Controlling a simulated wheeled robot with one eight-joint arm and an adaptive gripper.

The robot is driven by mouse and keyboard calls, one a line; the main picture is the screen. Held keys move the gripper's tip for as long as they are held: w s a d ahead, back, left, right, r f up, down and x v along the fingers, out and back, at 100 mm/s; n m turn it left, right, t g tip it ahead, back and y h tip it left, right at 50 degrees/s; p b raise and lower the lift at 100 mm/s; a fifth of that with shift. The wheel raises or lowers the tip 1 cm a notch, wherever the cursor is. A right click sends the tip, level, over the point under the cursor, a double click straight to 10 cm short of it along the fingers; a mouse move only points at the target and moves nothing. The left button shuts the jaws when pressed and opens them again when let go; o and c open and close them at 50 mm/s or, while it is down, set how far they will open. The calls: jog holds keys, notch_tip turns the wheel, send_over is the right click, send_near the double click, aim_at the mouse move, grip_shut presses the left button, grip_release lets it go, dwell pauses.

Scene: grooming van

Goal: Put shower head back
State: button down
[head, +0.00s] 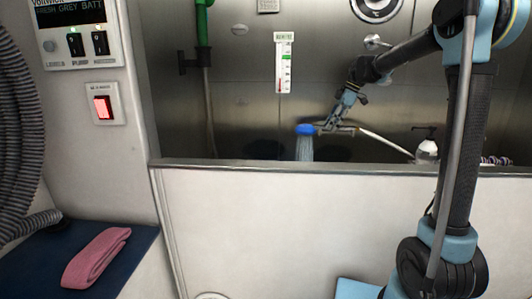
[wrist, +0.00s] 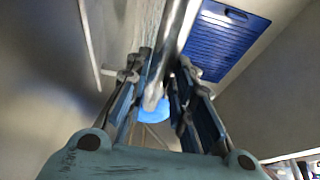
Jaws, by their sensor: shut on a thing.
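The shower head has a blue round head (head: 306,129) and hangs in front of the steel back wall, above the tub's front rim. A pale, streaky spray-like column drops below it. My gripper (head: 333,127) is to its right, shut on its handle. In the wrist view the blue head (wrist: 153,109) shows beyond the fingertips, and a grey metallic bar (wrist: 172,45) runs between the fingers (wrist: 160,85); the exact grip contact is partly hidden. A pale hose (head: 385,142) runs right from the gripper. A dark wall bracket (head: 424,128) is further right; I cannot tell if it is the holder.
The tub's white front wall (head: 330,235) rises below the gripper. A green-topped tube (head: 203,30) stands by a black bracket (head: 183,64) at left. A white bottle (head: 427,152) is at right. A pink towel (head: 96,257) lies lower left. A blue slatted panel (wrist: 226,40) shows in the wrist view.

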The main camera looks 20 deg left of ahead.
jog(key=c, duration=1.3)
grip_release()
jog(key=shift+w+d+r, duration=0.1)
jog(key=shift+d+r, duration=0.15)
jog(key=shift+r, duration=0.3)
jog(key=shift+w+d+r, duration=0.25)
jog(key=shift+d+r, duration=0.55)
jog(key=shift+d, duration=0.05)
jog(key=w+d, duration=0.3)
jog(key=d, duration=0.7)
jog(key=shift+d, duration=0.25)
jog(key=shift+s, duration=0.1)
